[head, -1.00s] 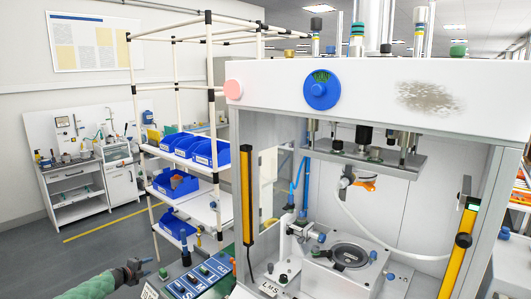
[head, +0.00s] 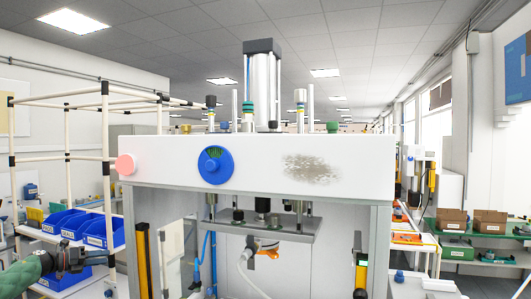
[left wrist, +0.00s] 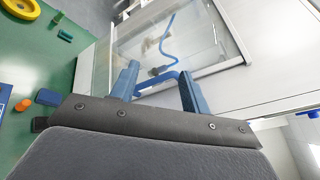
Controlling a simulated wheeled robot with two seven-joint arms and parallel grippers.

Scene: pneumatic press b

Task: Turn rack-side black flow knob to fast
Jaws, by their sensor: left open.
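The rack-side black flow knob (head: 210,101) stands upright on top of the white press (head: 250,160), at its left part nearest the shelf rack. My left gripper (head: 80,258) is at the lower left in the head view, left of and below the press top, apart from the knobs. In the left wrist view its two blue fingers (left wrist: 157,85) are spread with nothing held between them. My right gripper is not in view.
The pipe rack (head: 105,150) with blue bins (head: 100,232) stands at the left. A green-topped shelf (head: 480,255) with boxes is at the right.

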